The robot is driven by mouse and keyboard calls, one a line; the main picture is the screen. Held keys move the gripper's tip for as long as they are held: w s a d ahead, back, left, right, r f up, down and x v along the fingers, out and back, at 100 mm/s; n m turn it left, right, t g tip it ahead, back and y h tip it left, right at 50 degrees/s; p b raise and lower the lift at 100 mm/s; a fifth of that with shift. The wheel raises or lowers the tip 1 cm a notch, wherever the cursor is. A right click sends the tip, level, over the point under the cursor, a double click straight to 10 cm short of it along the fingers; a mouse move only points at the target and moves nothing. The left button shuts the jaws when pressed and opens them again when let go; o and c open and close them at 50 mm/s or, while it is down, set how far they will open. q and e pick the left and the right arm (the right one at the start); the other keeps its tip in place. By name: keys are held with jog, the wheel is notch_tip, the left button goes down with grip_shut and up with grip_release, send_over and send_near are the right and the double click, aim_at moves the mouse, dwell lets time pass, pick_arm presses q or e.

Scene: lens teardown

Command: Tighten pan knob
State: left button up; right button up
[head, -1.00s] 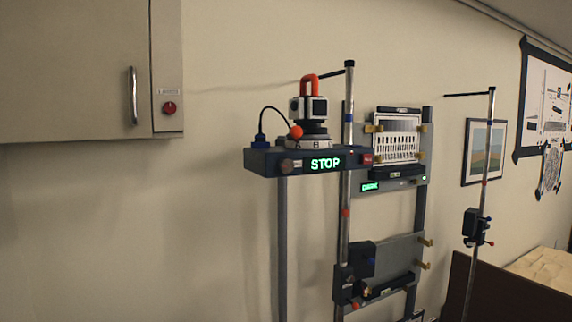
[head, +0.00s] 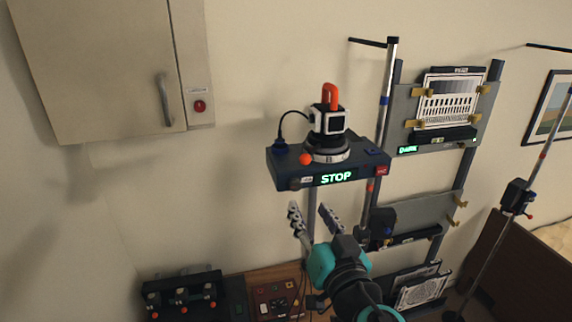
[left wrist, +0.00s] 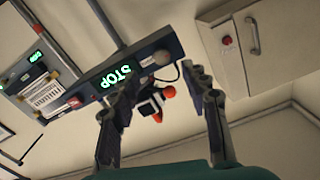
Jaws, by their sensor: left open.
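A scanner head (head: 328,121) with a red-orange handle on top stands on a dark box (head: 283,169) showing green STOP. An orange ball knob (head: 306,159) sticks out at the scanner's lower left; I take it for the pan knob. My left gripper (head: 309,214) is open and empty, below the box's front, fingers pointing up and apart from the knob. In the left wrist view the box (left wrist: 148,60) crosses above the fingers. The orange knob (left wrist: 168,92) and part of the scanner show between them. My right gripper is out of view.
A thin pole (head: 384,110) stands just right of the box. A wall cabinet (head: 95,70) hangs at upper left. A panel with several knobs (head: 182,293) is low left. Wall left of the box is clear.

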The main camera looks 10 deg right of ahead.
aim_at(297, 186)
pick_arm(q)
jog(key=w, duration=0.5)
jog(key=w+p, duration=0.1)
jog(key=w, duration=0.1)
jog(key=shift+w+a+r, duration=0.2)
jog(key=shift+w+a, duration=0.05)
jog(key=shift+w, duration=0.1)
jog(key=shift+c, duration=0.3)
grip_shut()
